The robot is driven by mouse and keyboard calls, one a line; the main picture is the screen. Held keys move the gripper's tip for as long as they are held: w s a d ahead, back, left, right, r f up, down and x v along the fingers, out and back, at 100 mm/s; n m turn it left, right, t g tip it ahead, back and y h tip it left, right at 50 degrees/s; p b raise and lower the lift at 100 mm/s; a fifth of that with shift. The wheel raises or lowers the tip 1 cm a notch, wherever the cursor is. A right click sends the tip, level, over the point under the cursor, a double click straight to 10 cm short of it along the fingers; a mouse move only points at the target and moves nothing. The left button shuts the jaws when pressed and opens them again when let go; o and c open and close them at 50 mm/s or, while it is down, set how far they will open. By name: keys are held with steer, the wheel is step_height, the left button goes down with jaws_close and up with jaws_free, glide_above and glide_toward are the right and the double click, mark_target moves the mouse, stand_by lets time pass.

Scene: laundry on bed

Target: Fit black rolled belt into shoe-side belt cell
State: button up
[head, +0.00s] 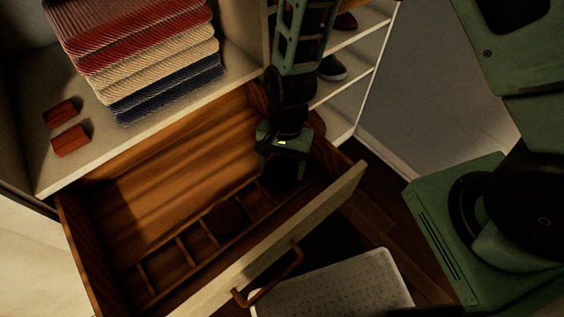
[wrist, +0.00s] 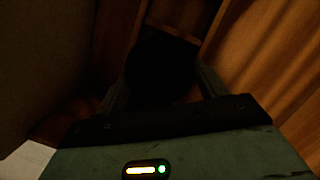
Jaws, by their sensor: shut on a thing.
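My gripper (head: 285,160) points down into the right end of the open drawer (head: 130,215), on the side near the shoe shelves. In the wrist view its two fingers (wrist: 163,85) are shut on a dark round shape, the black rolled belt (wrist: 160,65). In the head view the belt (head: 284,181) is a dark patch below the gripper, hard to separate from shadow. A row of belt cells (head: 180,250) runs along the drawer's front. The right-end cell is mostly hidden by gripper and shadow; I cannot tell whether the belt touches its floor.
Folded red, cream and blue textiles (head: 140,55) and two red blocks (head: 65,128) lie on the shelf above. Shoes (head: 332,68) stand on shelves at right. The drawer's front panel (head: 330,205) and side walls surround the gripper. A white perforated lid or basket (head: 335,285) is below.

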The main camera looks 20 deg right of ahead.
steer(key=shift+f+b, duration=0.8)
steer(key=shift+f, duration=0.65)
steer(key=o, duration=1.2)
steer(key=shift+o, duration=0.2)
steer(key=p+v, duration=0.2)
steer(key=v, duration=1.5)
steer(key=shift+r, duration=0.25)
steer(key=s+r+n+t+p, duration=0.1)
steer(key=s+r+n+p, duration=0.3)
steer(key=s+r+n, duration=0.3)
steer(key=s+d+r+n+t+h+p, duration=0.1)
steer(key=s+r+n+p, duration=0.3)
steer(key=s+r+n, duration=0.3)
step_height(320, 180, up, 5)
steer(key=shift+f+n, duration=0.1)
steer(key=shift+n, duration=0.2)
